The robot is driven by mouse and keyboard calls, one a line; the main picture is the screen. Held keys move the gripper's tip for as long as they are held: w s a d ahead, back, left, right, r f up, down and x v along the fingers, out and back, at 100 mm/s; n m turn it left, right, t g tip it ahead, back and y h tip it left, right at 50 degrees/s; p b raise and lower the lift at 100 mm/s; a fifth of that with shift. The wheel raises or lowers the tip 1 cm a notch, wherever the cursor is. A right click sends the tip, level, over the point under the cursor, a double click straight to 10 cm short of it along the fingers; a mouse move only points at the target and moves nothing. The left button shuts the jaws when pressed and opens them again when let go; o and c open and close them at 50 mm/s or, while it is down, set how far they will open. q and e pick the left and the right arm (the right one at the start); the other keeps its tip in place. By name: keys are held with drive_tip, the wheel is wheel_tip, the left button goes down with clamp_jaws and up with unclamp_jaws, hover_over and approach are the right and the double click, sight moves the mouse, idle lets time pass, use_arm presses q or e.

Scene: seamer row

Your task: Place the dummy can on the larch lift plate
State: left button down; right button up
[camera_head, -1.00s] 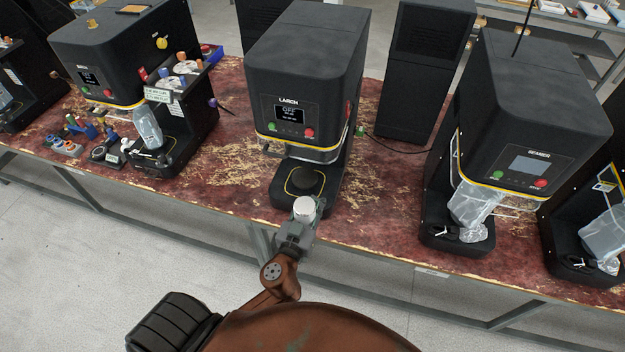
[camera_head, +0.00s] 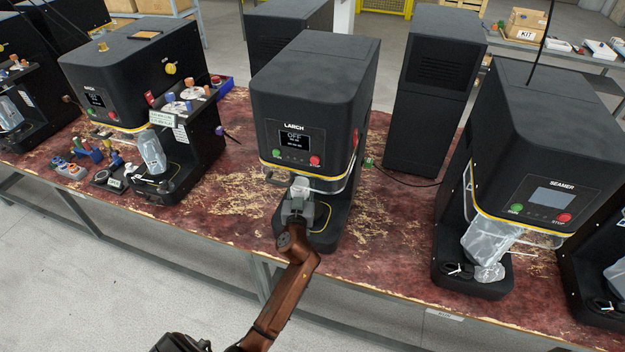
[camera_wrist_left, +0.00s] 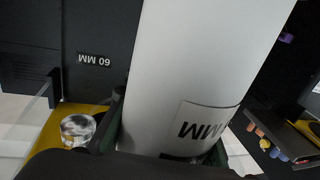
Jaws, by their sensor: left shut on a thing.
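The dummy can (camera_head: 301,187) is a pale cylinder at the front of the larch machine (camera_head: 308,110), whose screen reads OFF. My left gripper (camera_head: 297,207) is shut on it and holds it upright or nearly so, over the machine's base and below its head. In the left wrist view the white can (camera_wrist_left: 205,65) fills the middle, with an upside-down "MM" label, between the gripper's fingers (camera_wrist_left: 168,145). The larch lift plate is hidden behind the can and gripper; part of the black base (camera_head: 338,222) shows. I cannot tell whether the can touches the plate. My right gripper is not in view.
The seamer machine (camera_head: 545,140) with a bagged part stands at right. Another machine (camera_head: 135,75) with a bag, tools and small parts is at left. A tall black cabinet (camera_head: 430,90) stands behind. The worn red bench (camera_head: 230,190) is clear on both sides of the larch base.

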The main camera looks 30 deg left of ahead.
use_arm(q)
drive_tip(key=w+d+x, duration=0.1)
drive_tip(key=d+x, duration=0.1)
drive_tip(key=x, duration=0.6)
wheel_tip(320, 180, down, 7)
drive_tip(key=b, duration=0.3)
drive_tip(key=shift+w+a, duration=0.25)
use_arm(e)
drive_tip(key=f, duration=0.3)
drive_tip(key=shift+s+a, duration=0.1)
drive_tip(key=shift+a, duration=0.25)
use_arm(q)
drive_tip(key=shift+f, duration=0.1)
drive_tip(key=c, duration=2.5)
unclamp_jaws()
drive_tip(key=shift+f, duration=0.15)
drive_tip(key=o, duration=1.1)
drive_tip(key=shift+c, duration=0.2)
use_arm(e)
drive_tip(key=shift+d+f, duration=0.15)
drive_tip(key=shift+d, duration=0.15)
